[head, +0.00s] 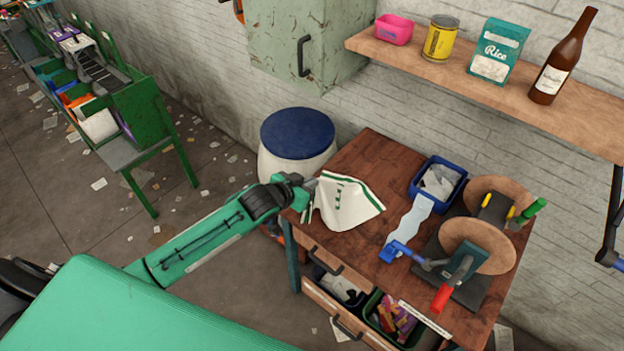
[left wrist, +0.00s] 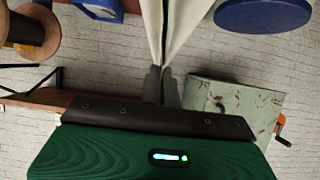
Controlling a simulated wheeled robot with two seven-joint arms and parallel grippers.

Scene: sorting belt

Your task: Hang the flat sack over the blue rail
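The flat sack (head: 346,203) is pale cream cloth with green stripes and small green marks. It shows in the head view at the left end of the wooden workbench, its lower edge spread wide. My left gripper (head: 308,187) is at the sack's upper left corner and is shut on it. In the left wrist view the fingers (left wrist: 161,86) pinch the cloth, which fans out beyond them. A small blue piece (head: 608,258) shows at the right edge of the head view by a black bracket; I cannot tell whether it is the blue rail. My right gripper is not in view.
The wooden workbench (head: 371,157) carries a blue bin (head: 413,190) and a tape dispenser with large brown rolls (head: 478,243). A blue-topped drum (head: 298,134) stands behind its left end. A wall shelf (head: 455,76) holds several goods. A green cabinet (head: 290,35) hangs beside it.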

